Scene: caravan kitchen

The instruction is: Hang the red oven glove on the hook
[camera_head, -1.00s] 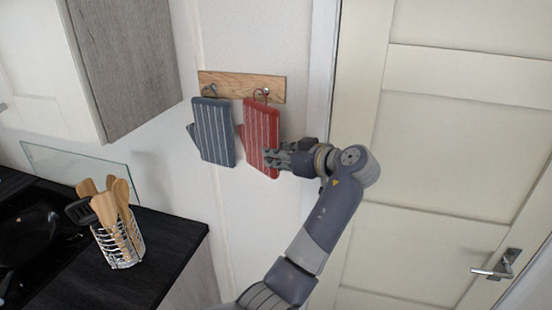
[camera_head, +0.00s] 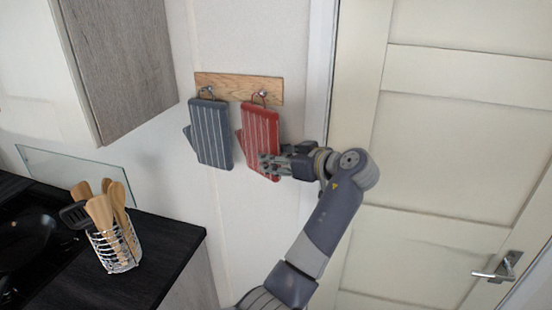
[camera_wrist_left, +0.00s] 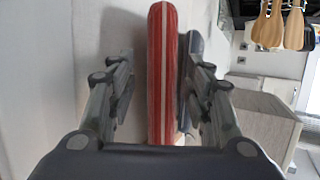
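The red oven glove (camera_head: 261,135) with white stripes is upright against the wall below the right hook (camera_head: 263,94) of a wooden rack. Its loop appears to be over that hook; the exact contact is too small to tell. My left gripper (camera_head: 268,164) is at the glove's lower right part. In the left wrist view the glove (camera_wrist_left: 162,75) stands edge-on between the fingers (camera_wrist_left: 155,95). A clear gap shows on its left side, and the right finger is close to it. The fingers are open around the glove. My right gripper is out of view.
A grey striped oven glove (camera_head: 211,134) hangs on the left hook of the wooden rack (camera_head: 238,87). A wire holder of wooden utensils (camera_head: 113,245) stands on the dark worktop (camera_head: 165,247). A wall cabinet (camera_head: 120,65) is at upper left. A cream door (camera_head: 455,130) is at right.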

